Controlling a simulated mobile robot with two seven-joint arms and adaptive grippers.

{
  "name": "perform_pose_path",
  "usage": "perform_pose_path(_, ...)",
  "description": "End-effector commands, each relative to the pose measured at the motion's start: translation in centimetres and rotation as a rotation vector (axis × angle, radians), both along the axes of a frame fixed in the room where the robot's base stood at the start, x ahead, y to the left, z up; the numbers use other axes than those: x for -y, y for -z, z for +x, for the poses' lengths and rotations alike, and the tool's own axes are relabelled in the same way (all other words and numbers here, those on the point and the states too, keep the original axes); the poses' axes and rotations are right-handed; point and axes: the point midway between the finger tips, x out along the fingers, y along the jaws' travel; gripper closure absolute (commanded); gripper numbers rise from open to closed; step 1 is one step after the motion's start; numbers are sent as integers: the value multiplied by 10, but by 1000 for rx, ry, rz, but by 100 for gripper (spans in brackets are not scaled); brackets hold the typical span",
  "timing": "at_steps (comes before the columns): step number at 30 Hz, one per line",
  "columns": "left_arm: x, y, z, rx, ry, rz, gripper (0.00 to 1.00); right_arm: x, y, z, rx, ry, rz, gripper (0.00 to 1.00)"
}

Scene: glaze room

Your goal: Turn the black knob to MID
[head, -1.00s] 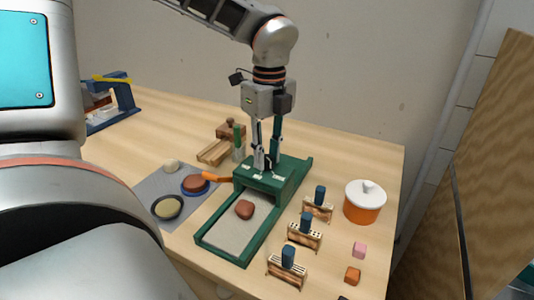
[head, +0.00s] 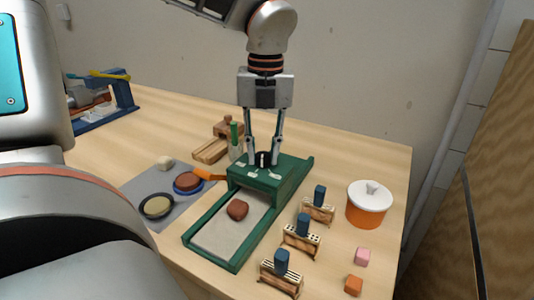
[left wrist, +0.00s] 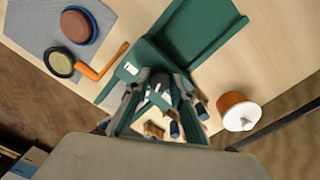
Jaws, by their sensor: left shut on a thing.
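The black knob (head: 263,157) sits on top of the green machine (head: 290,181), with small white labels around it that are too small to read. A pale mark shows on the knob, but I cannot tell which label it points to. My left gripper (head: 263,161) comes down from above and is shut on the knob, one finger on each side. In the left wrist view the knob (left wrist: 159,81) shows between the fingers (left wrist: 157,92). My right gripper is not in view.
A reddish clay lump (head: 237,210) lies on the machine's bed. An orange handle (head: 209,174) sticks out at its left. Several blue-handled tools (head: 302,235) and an orange pot with white lid (head: 367,208) stand to the right. A grey mat (head: 143,186) lies left.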

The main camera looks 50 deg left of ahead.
Motion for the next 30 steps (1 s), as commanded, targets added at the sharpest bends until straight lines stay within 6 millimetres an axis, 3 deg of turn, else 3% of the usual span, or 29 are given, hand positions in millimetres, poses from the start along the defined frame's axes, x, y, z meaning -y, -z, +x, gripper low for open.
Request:
perform_pose_path(13, 0, 0, 0, 2, 299, 0, 99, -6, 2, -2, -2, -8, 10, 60)
perform_pose_path(30, 0, -2, 0, 4, 379, 1, 99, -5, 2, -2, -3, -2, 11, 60)
